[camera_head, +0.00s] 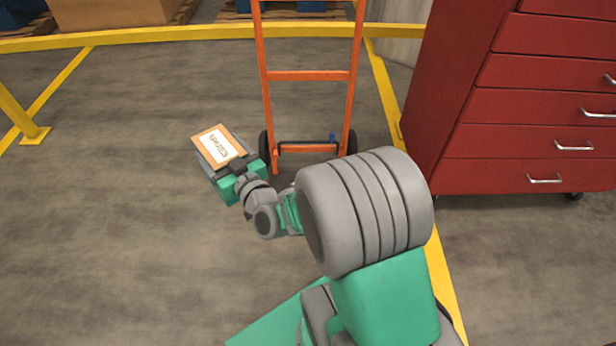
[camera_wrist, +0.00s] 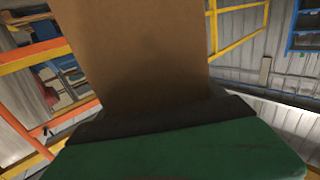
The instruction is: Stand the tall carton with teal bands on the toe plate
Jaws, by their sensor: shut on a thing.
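A carton (camera_head: 219,146) with a tan top and a white printed label is held at my gripper (camera_head: 238,168), left of the orange hand truck (camera_head: 308,76). In the wrist view, the plain brown carton face (camera_wrist: 140,50) fills the upper middle, above the dark and green gripper part (camera_wrist: 180,140). My gripper is shut on the carton. Teal bands cannot be told apart from my green gripper parts. The toe plate at the foot of the hand truck is hard to make out, partly behind my arm. Whether the carton touches the floor is unclear.
A red drawer cabinet (camera_head: 530,100) stands at the right. A yellow rail (camera_head: 200,33) runs across the back, with a yellow post (camera_head: 18,112) at left. Yellow lines mark the floor (camera_head: 110,200), which is clear at left.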

